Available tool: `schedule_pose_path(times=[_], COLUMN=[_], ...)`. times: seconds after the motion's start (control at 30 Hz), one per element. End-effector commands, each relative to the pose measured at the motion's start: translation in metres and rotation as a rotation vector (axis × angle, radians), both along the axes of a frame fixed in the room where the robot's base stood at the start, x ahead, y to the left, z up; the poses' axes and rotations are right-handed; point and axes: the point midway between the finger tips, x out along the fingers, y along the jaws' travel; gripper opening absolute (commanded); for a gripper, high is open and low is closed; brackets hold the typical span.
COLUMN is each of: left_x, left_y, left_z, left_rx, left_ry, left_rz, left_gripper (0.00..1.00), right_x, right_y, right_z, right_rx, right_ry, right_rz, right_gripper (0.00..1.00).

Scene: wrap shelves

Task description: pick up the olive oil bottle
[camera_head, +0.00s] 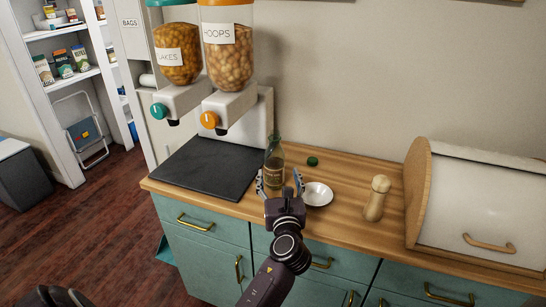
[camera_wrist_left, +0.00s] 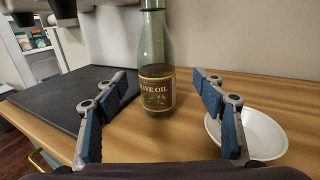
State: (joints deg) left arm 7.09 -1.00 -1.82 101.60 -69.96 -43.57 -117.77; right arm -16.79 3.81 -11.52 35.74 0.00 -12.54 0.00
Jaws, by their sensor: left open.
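The olive oil bottle (camera_head: 274,163) is green glass with a dark label and stands upright on the wooden counter. In the left wrist view the bottle (camera_wrist_left: 156,70) stands ahead, between the lines of the two fingers, with its label facing the camera and its top cut off by the frame. My left gripper (camera_head: 279,183) is open and empty, just in front of the bottle. In the wrist view its blue-padded fingers (camera_wrist_left: 161,120) are spread wide and do not appear to touch the bottle. My right gripper is not in view.
A white dish (camera_head: 319,194) sits close to the right finger. A dark slab (camera_head: 208,166) is left of the bottle, below two dispensers (camera_head: 229,65). A wooden mill (camera_head: 376,198) and bread box (camera_head: 480,200) stand right.

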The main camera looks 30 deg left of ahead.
Motion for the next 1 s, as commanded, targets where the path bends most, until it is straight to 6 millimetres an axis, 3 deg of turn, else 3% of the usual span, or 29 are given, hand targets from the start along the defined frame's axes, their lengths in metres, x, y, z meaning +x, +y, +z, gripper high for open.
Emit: schedule_pose_path(times=[0.2, 0.5, 0.7, 0.93, 1.0], left_x=[0.015, 0.043, 0.057, 0.058, 0.058], left_y=[0.012, 0.042, 0.052, 0.053, 0.053], left_z=[0.001, 0.003, 0.001, 0.001, 0.001], left_rx=[0.001, -0.001, 0.0, -0.001, -0.001], left_ry=[-0.001, -0.001, 0.0, -0.001, -0.001], left_rz=[-0.001, 0.001, -0.001, -0.001, -0.001], left_gripper=[0.63, 0.63, 0.63, 0.63, 0.56], right_x=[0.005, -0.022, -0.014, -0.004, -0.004], right_y=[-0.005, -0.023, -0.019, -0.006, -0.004], right_z=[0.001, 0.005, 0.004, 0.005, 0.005], right_rx=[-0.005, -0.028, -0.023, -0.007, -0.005], right_ry=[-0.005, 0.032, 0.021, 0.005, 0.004], right_rz=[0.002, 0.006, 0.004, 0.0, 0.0], right_gripper=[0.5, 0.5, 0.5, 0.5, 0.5])
